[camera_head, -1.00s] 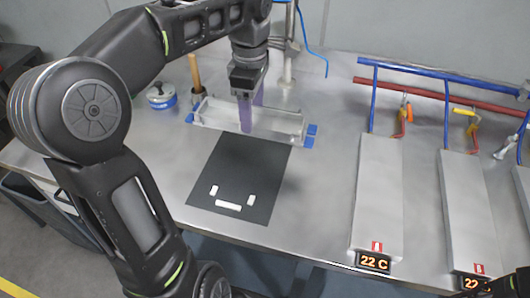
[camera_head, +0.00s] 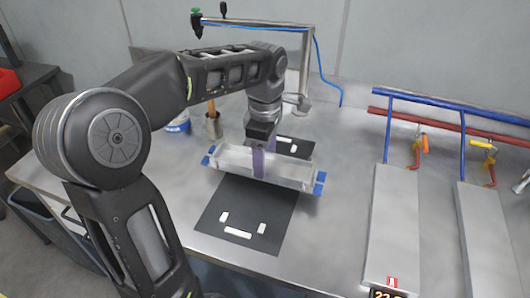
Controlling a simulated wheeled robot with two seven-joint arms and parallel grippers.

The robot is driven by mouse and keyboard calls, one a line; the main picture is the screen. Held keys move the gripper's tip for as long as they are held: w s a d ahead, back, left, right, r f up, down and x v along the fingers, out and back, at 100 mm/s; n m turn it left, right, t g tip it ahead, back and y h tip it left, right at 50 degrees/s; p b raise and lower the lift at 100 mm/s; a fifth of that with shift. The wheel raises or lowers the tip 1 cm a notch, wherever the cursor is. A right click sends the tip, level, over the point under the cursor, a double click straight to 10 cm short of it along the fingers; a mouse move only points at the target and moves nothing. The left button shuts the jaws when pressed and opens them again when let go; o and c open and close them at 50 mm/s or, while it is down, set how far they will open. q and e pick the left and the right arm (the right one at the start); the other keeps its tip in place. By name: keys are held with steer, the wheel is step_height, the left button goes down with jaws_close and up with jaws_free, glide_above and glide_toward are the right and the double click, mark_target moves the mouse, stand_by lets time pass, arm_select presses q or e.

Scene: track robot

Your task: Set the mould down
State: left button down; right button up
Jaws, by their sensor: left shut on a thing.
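The mould (camera_head: 292,172) is a long pale, see-through trough with blue tabs at its ends. My left gripper (camera_head: 263,155), with purple fingers, is shut on its middle from above. The mould lies crosswise over the dark mat (camera_head: 230,205) and hides the mat's middle. A shadow under its right end suggests that it hangs a little above the surface, but the exact gap cannot be told. White marks show on the mat in front of the mould and behind it. My right gripper is not in view.
A metal cup (camera_head: 213,125) with a wooden handle and a blue-and-white tub (camera_head: 178,122) stand behind left. A tap stand (camera_head: 304,70) rises at the back. Grey plates (camera_head: 394,225) with blue and red pipes (camera_head: 450,127) are at the right. Bare table lies between mat and plates.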

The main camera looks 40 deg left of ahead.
arm_select(q)
steer(key=shift+r, duration=0.1)
steer(key=shift+f, duration=1.9)
steer(key=shift+f, duration=0.2)
steer(key=shift+c, duration=1.6)
jaws_free()
